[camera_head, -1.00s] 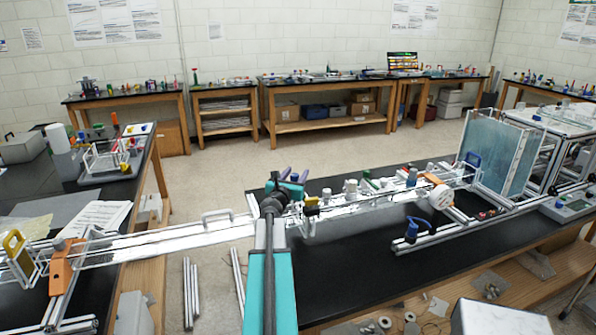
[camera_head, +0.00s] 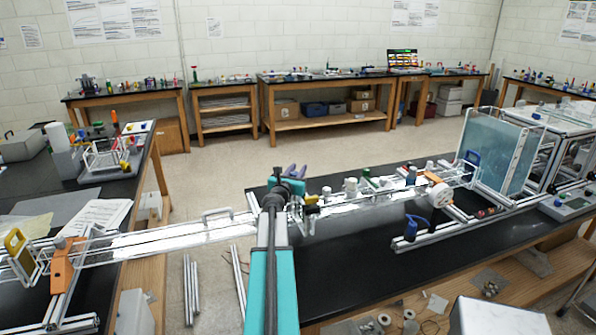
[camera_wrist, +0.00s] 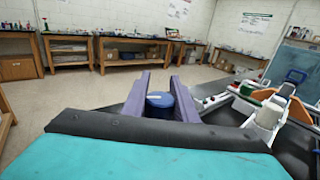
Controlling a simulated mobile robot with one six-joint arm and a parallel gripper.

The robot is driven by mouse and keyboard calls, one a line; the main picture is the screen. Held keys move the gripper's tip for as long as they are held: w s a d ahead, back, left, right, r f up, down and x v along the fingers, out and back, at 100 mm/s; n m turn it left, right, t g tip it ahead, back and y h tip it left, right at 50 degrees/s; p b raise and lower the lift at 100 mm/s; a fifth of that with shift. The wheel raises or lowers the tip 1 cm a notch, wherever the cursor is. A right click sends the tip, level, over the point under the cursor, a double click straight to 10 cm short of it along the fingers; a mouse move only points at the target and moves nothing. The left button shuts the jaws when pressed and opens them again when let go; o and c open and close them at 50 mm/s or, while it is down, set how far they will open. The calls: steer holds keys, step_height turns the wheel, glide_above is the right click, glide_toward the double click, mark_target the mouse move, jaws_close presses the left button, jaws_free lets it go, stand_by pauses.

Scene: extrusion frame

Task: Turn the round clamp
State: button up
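My gripper (camera_wrist: 159,90) has two purple fingers that stand apart in the wrist view. A round dark blue piece (camera_wrist: 160,101) with a pale mark on its top sits between them, close to the inner side of both fingers. I cannot tell whether the fingers press on it or only stand around it. In the head view my gripper (camera_head: 293,171) is at the left end of the right-hand bench, and my own arm hides what lies between the fingers. I cannot tell for sure that the blue piece is the round clamp.
A clear rail (camera_head: 170,238) bridges from the left bench to the black bench (camera_head: 350,262). Right of my gripper stand several small fittings and a white round disc (camera_head: 441,196). A blue clamp-like part (camera_head: 412,228) stands nearer. A glass tank (camera_head: 497,150) is at the right.

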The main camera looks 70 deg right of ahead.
mark_target(293, 175)
steer(key=shift+s+m+g, duration=0.25)
steer(key=shift+m+g, duration=0.45)
steer(key=shift+g, duration=0.4)
steer(key=o, duration=1.1)
steer(key=shift+a, duration=0.15)
steer(key=shift+w+a+f+b, duration=0.15)
steer(key=shift+a+b, duration=0.25)
steer(key=shift+a, duration=0.9)
steer(key=shift+w+a+r+b, duration=0.1)
steer(key=shift+a+b, duration=0.3)
steer(key=shift+a, duration=0.9)
steer(key=shift+w+a+b, duration=0.1)
steer(key=shift+a+b, duration=0.2)
steer(key=shift+a, duration=0.7)
